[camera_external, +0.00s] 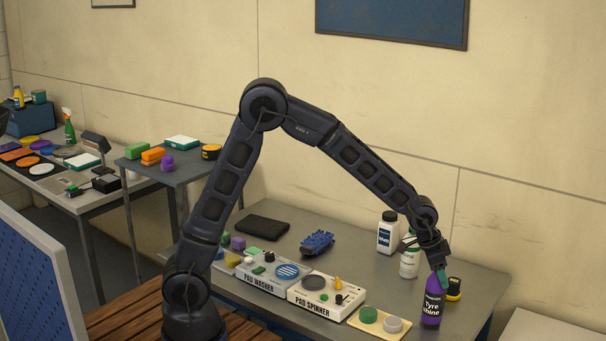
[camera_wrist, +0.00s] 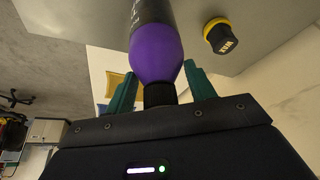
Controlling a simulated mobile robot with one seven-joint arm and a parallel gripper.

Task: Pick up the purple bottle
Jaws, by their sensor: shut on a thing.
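The purple bottle (camera_external: 432,302) has a dark label reading "Tyre Shine" and stands upright near the right front edge of the grey table in the external view. My gripper (camera_external: 438,272) comes down on it from above and is shut on its top. In the wrist view the purple bottle (camera_wrist: 157,56) shows its purple shoulder and black neck between the teal fingers of my gripper (camera_wrist: 160,90). Its base is out of the wrist view. In the external view the bottle's base appears at table level; I cannot tell whether it touches the table.
A yellow and black tin (camera_external: 454,288) is close to the bottle's right; it also shows in the wrist view (camera_wrist: 220,36). White bottles (camera_external: 387,233) (camera_external: 409,262) stand behind. The pad spinner (camera_external: 325,293) and a tray with round pads (camera_external: 380,322) lie to the left.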

